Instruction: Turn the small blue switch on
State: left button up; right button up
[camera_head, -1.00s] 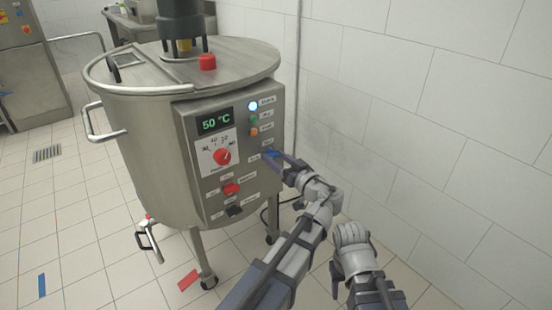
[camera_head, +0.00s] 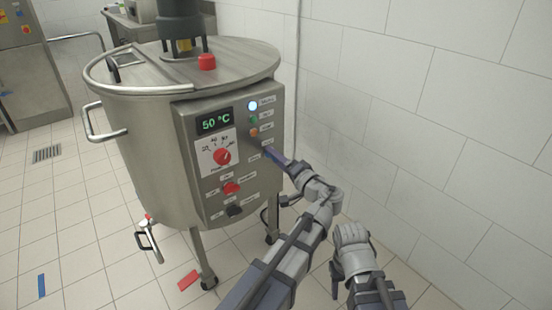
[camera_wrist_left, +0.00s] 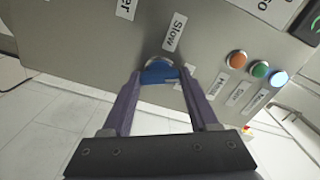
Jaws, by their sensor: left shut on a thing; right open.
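The small blue switch (camera_wrist_left: 160,72) is on the steel control panel beside a "Slow" label in the left wrist view. My left gripper (camera_wrist_left: 161,76) has one finger on each side of it and is shut on it. In the head view my left gripper (camera_head: 268,151) reaches the right edge of the panel and hides the switch. Which way the switch is turned I cannot tell. My right gripper (camera_head: 336,275) is low at the right, away from the panel; its fingers are mostly hidden.
The panel (camera_head: 190,140) on the steel vat (camera_head: 150,140) carries a 50 °C display (camera_head: 215,121), a red dial (camera_head: 222,156), a red switch (camera_head: 232,188), a black switch (camera_head: 234,210) and a lit blue-white lamp (camera_head: 252,106). A tiled wall (camera_head: 400,130) stands close on the right.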

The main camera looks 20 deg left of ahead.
pick_arm(q)
jog(key=m, duration=0.4)
jog(key=shift+m, duration=0.4)
dwell(0.4)
jog(key=o, duration=1.4)
jog(key=shift+d, duration=0.1)
pick_arm(e)
jog(key=shift+d, duration=0.1)
